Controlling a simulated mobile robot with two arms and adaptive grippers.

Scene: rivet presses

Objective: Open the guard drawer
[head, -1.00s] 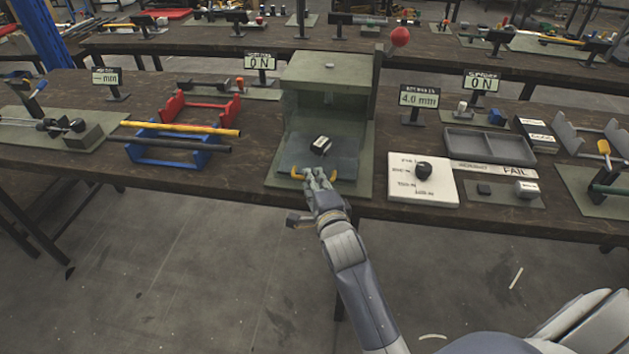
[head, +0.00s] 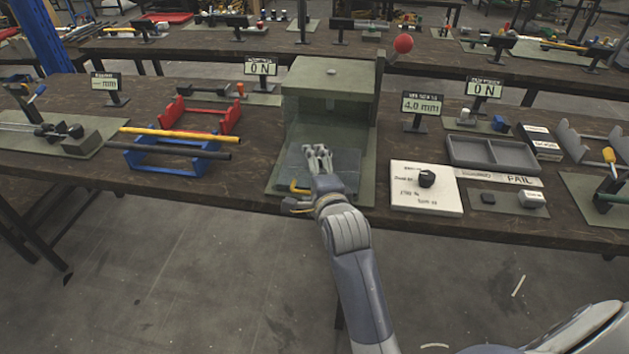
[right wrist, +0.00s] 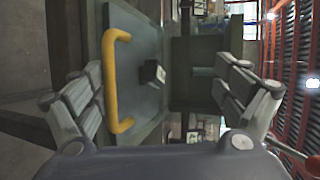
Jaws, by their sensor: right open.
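The press (head: 332,92) is a grey-green housing on the workbench. A blue-grey plate (head: 348,163) lies at its front, with a yellow handle (head: 298,188) at the near edge. I cannot tell how far the drawer is out. My right gripper (head: 318,152) is open and empty, reaching past the handle over the plate. In the right wrist view the handle (right wrist: 113,80) is between the spread fingers, nearer the left one; contact cannot be told. A small dark block (right wrist: 152,73) with a pale face sits on the plate; my gripper hides it in the head view. My left gripper is not in view.
A white board with a black knob (head: 427,179) and a grey tray (head: 492,152) are to the right. A blue rack (head: 180,163) holding rods is to the left. A red ball (head: 403,43) shows by the press's upper right. The floor in front is mostly clear.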

